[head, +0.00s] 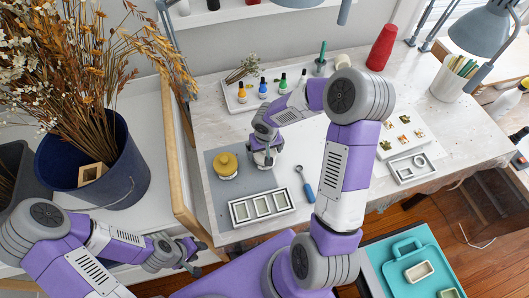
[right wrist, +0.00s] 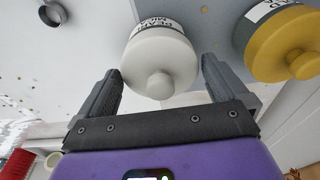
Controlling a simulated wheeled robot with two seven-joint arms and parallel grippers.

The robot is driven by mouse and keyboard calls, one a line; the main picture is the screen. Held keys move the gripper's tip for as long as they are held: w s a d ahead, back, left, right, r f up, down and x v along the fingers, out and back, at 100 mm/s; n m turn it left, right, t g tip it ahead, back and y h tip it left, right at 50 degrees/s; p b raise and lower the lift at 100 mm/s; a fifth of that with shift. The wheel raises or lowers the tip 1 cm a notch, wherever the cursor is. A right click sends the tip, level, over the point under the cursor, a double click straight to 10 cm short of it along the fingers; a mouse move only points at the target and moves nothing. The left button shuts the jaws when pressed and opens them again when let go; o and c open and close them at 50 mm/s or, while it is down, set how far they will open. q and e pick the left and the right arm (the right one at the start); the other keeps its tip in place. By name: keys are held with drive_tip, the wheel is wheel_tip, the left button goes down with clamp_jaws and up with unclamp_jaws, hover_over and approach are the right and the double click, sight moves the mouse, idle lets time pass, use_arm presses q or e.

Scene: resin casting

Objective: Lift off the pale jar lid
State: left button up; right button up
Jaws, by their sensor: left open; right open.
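The pale jar with its lid and round knob (right wrist: 158,68) shows in the right wrist view, between the fingertips of my right gripper (right wrist: 163,82). A gap shows on both sides, and its label is partly visible upside down. In the head view my right gripper (head: 265,156) is over the grey mat and mostly hides the pale jar. The right gripper is open and empty. My left gripper (head: 190,265) is open and empty at the lower left, off the front edge of the table, away from the jar.
A yellow jar (head: 225,165) stands left of the pale jar and close to it. A three-part mould frame (head: 262,206) and a blue-handled tool (head: 305,185) lie in front and to the right. Small bottles (head: 263,88) stand behind. A dried-flower pot (head: 115,165) is left.

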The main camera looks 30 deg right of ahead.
drive_tip(key=c, duration=0.8)
drive_tip(key=shift+o, duration=0.2)
drive_tip(key=shift+r, duration=0.1)
